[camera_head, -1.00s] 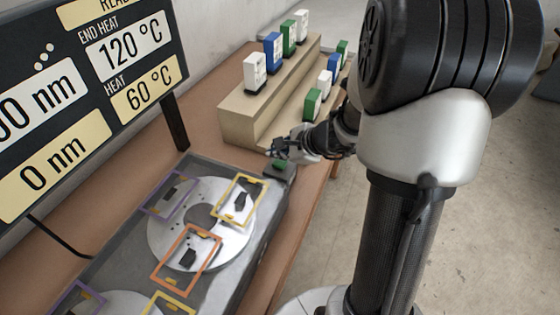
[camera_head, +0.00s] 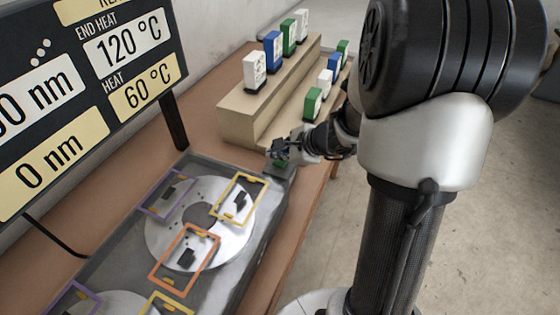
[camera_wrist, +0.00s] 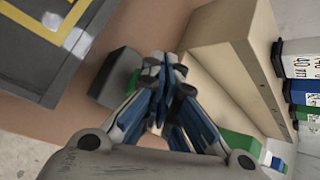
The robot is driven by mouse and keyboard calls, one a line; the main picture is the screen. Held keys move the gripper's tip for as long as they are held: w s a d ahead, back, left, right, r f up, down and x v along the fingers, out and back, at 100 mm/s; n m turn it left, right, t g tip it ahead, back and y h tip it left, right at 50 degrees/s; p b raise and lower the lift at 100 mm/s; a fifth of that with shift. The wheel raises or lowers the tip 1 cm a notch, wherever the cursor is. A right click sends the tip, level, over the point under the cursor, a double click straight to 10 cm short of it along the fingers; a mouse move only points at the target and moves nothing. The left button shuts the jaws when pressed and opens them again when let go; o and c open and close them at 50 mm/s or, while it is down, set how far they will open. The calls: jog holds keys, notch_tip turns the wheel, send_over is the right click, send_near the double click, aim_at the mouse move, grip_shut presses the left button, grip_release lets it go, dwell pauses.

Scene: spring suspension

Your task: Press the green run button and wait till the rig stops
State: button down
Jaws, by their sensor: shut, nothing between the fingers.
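The green run button (camera_head: 280,165) sits on a small grey box at the far right corner of the rig (camera_head: 262,232). My gripper (camera_head: 271,156) is shut and empty, with its fingertips right at the button and covering much of it. I cannot tell whether they touch it. In the wrist view my closed fingertips (camera_wrist: 163,62) are over the edge of the grey button box (camera_wrist: 112,74), and only bits of green show beside the fingers. The rig's round plate (camera_head: 160,235) carries coloured frames with dark pieces.
A display (camera_head: 90,85) at the left reads 120 °C, 60 °C and 0 nm. A stepped wooden stand (camera_head: 235,122) with white, blue and green blocks is close behind my gripper. Bare tabletop (camera_head: 205,115) lies between the display and the stand.

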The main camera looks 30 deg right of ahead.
aim_at(278, 163)
jog(key=shift+f+b, duration=0.6)
jog(key=shift+b, duration=0.1)
dwell(0.6)
jog(key=shift+r, duration=0.1)
jog(key=shift+r+p, duration=0.75)
jog(key=shift+r, duration=0.15)
jog(key=shift+r, duration=0.15)
jog(key=shift+r+p, duration=2)
jog(key=shift+r, duration=0.4)
